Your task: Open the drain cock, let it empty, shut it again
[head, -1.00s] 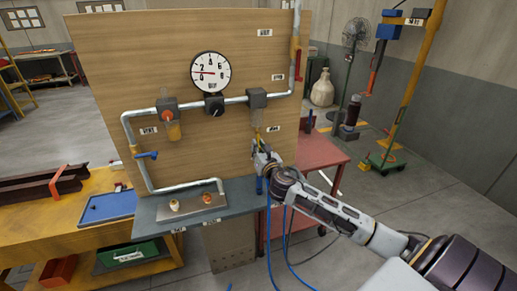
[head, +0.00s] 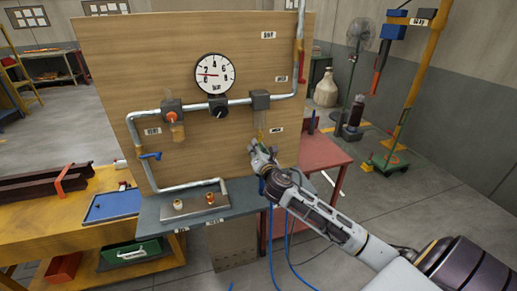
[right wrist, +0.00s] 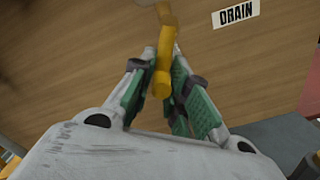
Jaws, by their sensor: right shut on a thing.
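The drain cock's yellow lever (right wrist: 161,82) shows in the right wrist view between the green-padded fingers of my right gripper (right wrist: 162,62), which is shut on it. A DRAIN label (right wrist: 236,13) is on the board beside it. In the head view my right gripper (head: 258,154) is at the lower right of the board, just below a clear bowl (head: 261,120) that hangs from a dark block (head: 260,100) on the pipe. The gripper covers the cock there. I cannot tell the bowl's liquid level. My left gripper is out of view.
A pressure gauge (head: 215,74) sits above a black knob (head: 217,106) on the wooden board (head: 150,60). A grey shelf (head: 240,200) runs below; a red cart (head: 325,155) stands at right.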

